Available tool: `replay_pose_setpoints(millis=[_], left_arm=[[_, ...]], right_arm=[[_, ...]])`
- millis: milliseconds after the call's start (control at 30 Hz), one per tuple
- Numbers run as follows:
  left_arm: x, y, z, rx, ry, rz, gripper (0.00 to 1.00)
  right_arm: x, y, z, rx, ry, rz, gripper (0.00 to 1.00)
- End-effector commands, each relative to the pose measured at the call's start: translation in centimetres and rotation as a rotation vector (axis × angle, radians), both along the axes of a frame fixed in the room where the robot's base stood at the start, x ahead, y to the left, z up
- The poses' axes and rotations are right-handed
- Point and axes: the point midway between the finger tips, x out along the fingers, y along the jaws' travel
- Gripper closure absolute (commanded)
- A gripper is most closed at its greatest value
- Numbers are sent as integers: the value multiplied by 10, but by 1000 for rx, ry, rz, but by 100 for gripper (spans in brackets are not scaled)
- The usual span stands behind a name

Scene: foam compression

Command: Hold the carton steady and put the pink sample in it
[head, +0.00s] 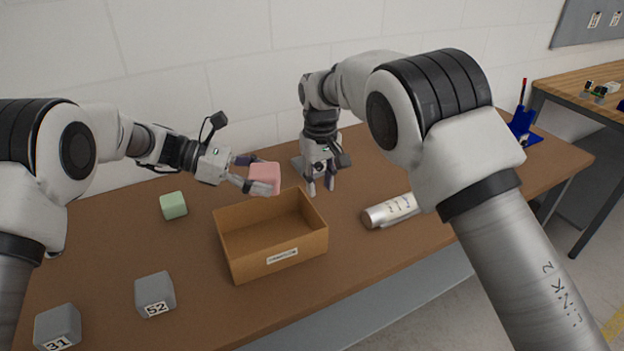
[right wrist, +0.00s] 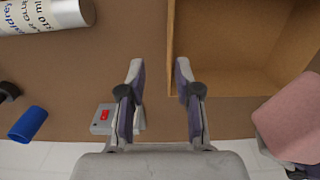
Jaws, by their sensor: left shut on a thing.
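The pink sample (head: 264,175) is a soft-looking block in my left gripper (head: 266,180), whose fingers are shut on it above the carton's back-left edge. It also shows in the right wrist view (right wrist: 292,122). The carton (head: 281,262) is an open brown box with a label on its front, upright on the table; its inside looks empty. My right gripper (head: 320,190) points down at the carton's back-right corner. In the right wrist view its fingers (right wrist: 159,70) are apart, with the carton's side wall (right wrist: 171,45) between their lines. I cannot tell whether they touch it.
A green block (head: 173,205) lies left of the carton. Grey blocks marked 52 (head: 155,295) and 31 (head: 58,328) are at the front left. A silver cylinder (head: 388,212) lies right of the carton. A grey box with a red top patch (right wrist: 104,118) sits behind.

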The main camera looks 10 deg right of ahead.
Motion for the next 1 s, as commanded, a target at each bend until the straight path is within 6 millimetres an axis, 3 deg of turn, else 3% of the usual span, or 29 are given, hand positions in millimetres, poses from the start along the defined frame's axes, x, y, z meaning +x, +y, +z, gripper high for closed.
replay_pose_setpoints(millis=[100,267,700,1000], left_arm=[[0,0,0,0,0,0,57],[0,0,0,0,0,0,57],[0,0,0,0,0,0,57],[0,0,0,0,0,0,57]], right_arm=[[3,17,4,4,-19,-28,67],[2,19,-13,6,-17,-33,67],[2,18,-104,6,-18,-32,67],[3,17,-115,6,-20,-31,67]])
